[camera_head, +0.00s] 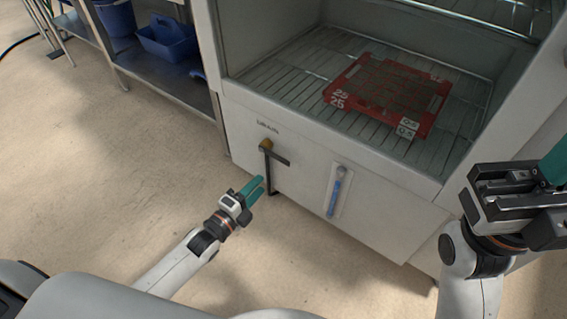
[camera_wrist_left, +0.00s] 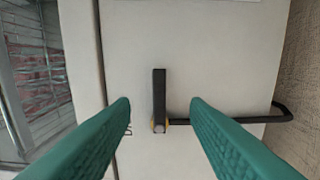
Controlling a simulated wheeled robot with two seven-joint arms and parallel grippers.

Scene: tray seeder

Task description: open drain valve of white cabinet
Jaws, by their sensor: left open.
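The white cabinet (camera_head: 240,130) has a drain valve (camera_head: 266,145) low on its front, under a small dark label. The valve has a brass body, a black lever handle (camera_head: 280,158) pointing sideways to the right, and a thin black pipe (camera_head: 270,182) running down. My left gripper (camera_head: 257,188) is open and empty in front of the pipe, below the handle in the picture. In the left wrist view the handle (camera_wrist_left: 159,95) shows between and beyond the spread teal fingers, at right angles to the pipe (camera_wrist_left: 230,120). My right gripper (camera_head: 545,175) is at the right edge, its fingertips partly cut off.
A blue level gauge (camera_head: 335,195) is on the cabinet front, right of the valve. A red tray (camera_head: 338,97) sits on the wire shelf inside the cabinet. A metal bench (camera_head: 165,97) with blue bins stands at left. The floor (camera_head: 110,180) at left is clear.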

